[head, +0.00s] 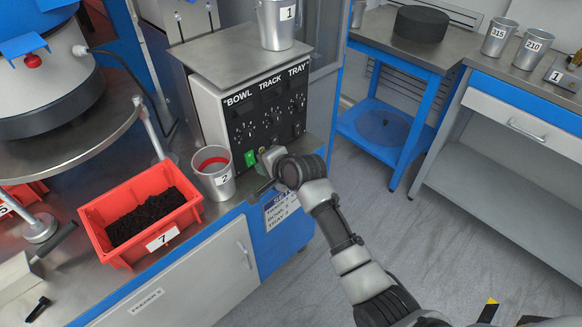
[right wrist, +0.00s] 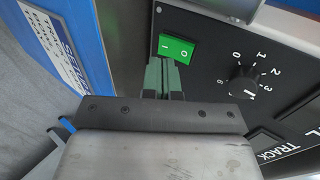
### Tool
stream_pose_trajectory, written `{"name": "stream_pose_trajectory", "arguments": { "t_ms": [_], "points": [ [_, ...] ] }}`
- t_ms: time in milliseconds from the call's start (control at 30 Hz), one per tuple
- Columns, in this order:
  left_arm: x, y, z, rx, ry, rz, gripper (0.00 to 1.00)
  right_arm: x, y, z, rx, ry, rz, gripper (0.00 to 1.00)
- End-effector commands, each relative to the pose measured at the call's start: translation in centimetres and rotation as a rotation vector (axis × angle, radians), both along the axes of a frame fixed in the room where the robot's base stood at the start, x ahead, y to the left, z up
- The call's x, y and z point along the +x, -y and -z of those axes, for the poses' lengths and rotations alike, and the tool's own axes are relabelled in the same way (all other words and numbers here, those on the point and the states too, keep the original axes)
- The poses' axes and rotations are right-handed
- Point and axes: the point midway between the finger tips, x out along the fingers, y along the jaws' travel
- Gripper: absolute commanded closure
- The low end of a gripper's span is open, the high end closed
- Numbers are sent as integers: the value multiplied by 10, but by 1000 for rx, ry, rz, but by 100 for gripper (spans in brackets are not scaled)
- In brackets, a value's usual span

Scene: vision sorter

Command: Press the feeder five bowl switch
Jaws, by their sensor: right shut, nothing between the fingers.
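The feeder control box (head: 215,110) has a black panel marked BOWL, TRACK and TRAY, with dials below the words. The green bowl switch (head: 250,158) is low on the panel, under the BOWL column. In the right wrist view the green switch (right wrist: 177,49), marked I and O, is just beyond my fingertips, beside a dial (right wrist: 243,84). My right gripper (head: 262,160) is shut and empty, right at the lower panel. Its fingertips (right wrist: 164,64) overlap the switch's near edge in the right wrist view; I cannot tell whether they touch it. My left gripper is not in view.
A red bin marked 7 (head: 98,220) holds black parts. A cup marked 1 (head: 275,25) stands on the metal plate (head: 225,58) above. A cabinet front below carries a feeder label (head: 147,300).

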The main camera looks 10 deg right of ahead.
Motion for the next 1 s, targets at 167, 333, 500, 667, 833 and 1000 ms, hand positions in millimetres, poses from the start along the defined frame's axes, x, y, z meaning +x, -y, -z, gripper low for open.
{"name": "stream_pose_trajectory", "arguments": {
  "t_ms": [167,333,500,667,833,1000],
  "points": [
    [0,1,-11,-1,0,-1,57,-15,13,-16,0,3,1,100],
    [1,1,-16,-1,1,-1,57,-36,27,-33,-1,2,0,100],
    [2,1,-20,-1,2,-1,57,-55,41,-50,0,1,2,100],
    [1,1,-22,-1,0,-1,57,-64,48,-58,-1,1,0,100],
    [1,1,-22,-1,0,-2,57,-66,50,-59,-1,1,0,100],
    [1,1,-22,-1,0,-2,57,-66,49,-59,-1,1,0,100]
  ]
}}
